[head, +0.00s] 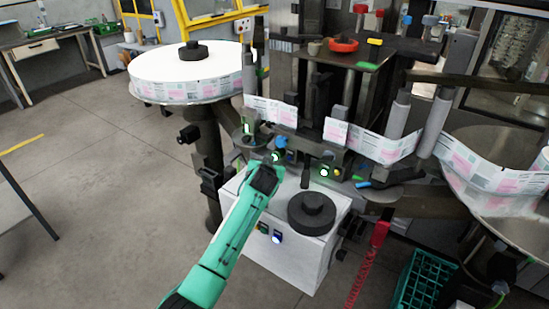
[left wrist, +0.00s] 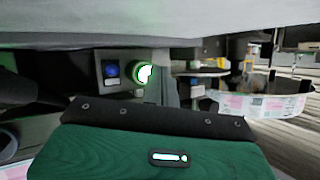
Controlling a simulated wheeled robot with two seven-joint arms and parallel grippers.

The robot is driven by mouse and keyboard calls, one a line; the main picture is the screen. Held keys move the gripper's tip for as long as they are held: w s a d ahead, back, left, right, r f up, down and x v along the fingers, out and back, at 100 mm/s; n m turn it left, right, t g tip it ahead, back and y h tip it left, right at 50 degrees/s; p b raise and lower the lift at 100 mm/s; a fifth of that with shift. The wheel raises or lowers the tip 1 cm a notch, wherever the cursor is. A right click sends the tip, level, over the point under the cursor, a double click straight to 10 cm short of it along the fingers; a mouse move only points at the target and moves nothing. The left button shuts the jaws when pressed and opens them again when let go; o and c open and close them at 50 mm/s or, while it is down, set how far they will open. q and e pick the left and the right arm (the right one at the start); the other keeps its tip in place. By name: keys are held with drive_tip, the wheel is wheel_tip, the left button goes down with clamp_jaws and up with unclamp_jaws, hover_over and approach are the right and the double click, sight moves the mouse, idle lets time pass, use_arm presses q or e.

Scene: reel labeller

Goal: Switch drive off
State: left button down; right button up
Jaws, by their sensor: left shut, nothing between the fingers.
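My left arm reaches up from the bottom of the head view to the labeller. Its dark end, the left gripper (head: 273,160), is at the back left edge of a white box (head: 300,262); its fingers are small and hard to make out there, but they look shut and empty. The left wrist view shows a grey panel with a blue button (left wrist: 112,71) and a bright green-ringed button (left wrist: 146,73). I cannot tell which control is the drive switch.
A black round knob (head: 312,212) sits on the box. A large white label reel (head: 190,68) stands at left, and the label web (head: 372,146) runs across the machine. A green crate (head: 420,280) is at lower right.

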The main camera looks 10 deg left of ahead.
use_arm(q)
drive_tip(key=shift+w, duration=0.1)
idle(0.7)
drive_tip(key=shift+w+d, duration=0.15)
drive_tip(key=shift+w, duration=0.15)
drive_tip(key=shift+w+d+b, duration=0.15)
drive_tip(key=shift+w+b, duration=0.25)
idle(0.8)
drive_tip(key=shift+s, duration=0.1)
drive_tip(key=shift+s+a+p, duration=0.3)
drive_tip(key=shift+s+p, duration=0.4)
drive_tip(key=shift+p, duration=0.05)
